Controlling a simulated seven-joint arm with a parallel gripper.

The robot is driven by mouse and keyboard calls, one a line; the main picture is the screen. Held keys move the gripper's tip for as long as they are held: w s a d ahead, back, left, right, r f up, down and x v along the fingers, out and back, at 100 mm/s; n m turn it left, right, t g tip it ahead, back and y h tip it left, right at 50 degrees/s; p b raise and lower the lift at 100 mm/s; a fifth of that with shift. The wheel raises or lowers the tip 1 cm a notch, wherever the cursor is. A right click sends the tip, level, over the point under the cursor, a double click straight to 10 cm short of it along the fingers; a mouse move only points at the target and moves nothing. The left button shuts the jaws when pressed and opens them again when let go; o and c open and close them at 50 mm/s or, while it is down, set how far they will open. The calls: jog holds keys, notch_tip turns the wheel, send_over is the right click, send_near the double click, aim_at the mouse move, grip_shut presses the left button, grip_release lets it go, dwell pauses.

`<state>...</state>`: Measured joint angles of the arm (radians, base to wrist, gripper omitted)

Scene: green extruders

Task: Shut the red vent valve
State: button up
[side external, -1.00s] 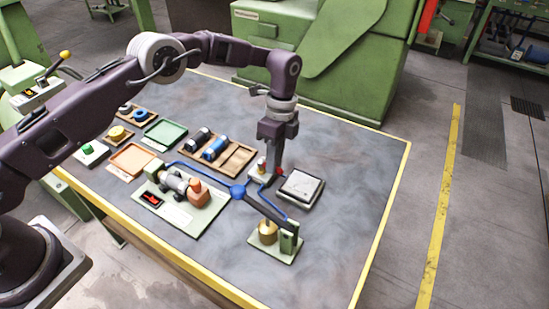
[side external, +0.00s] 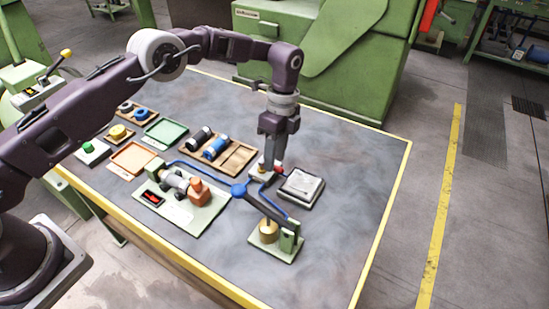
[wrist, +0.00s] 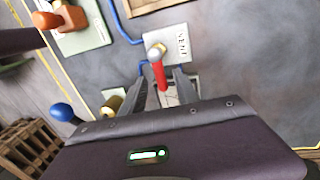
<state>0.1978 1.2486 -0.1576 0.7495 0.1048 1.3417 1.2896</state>
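The red vent valve handle (wrist: 159,75) points down the wrist view from a pale pivot on a light plate marked VENT (wrist: 178,46). In the side view the red handle end (side external: 279,170) shows just right of my fingers, over the plate (side external: 256,172). My gripper (wrist: 162,84) is open, with one dark finger on each side of the red handle. It also shows in the side view (side external: 272,164), reaching down at the valve. Whether either finger touches the handle I cannot tell. The fingers partly hide the valve in the side view.
A grey square pad in a dark frame (side external: 301,187) sits right of the valve. A brass cylinder (side external: 268,231) stands in front, and an orange block (side external: 199,194) to the left. The table's right side is clear.

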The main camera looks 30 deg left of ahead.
jog(key=r, duration=0.3)
jog(key=w+r, duration=0.1)
jog(key=r, duration=0.1)
jog(key=shift+r, duration=0.4)
notch_tip(320, 180, up, 12)
jog(key=r+n+t, duration=0.1)
jog(key=n+t, duration=0.1)
jog(key=n, duration=0.1)
send_over(262, 162)
jog(key=s+a+r+n+t, duration=0.1)
jog(key=s+a+r+n, duration=0.3)
jog(key=s+r, duration=0.4)
jog(key=s+a+r+n+t, duration=0.25)
jog(key=s+r+n, duration=0.25)
jog(key=s, duration=0.5)
jog(key=s+a+f+n+t, duration=0.1)
jog(key=s+a+f+n, duration=0.1)
jog(key=s, duration=0.5)
jog(key=s+a+f+n+t, duration=0.1)
jog(key=s+f+n, duration=0.2)
jog(key=s, duration=0.4)
jog(key=shift+s+a+f+n, duration=0.25)
jog(key=shift+a+f+n, duration=0.15)
jog(key=shift+n, duration=0.2)
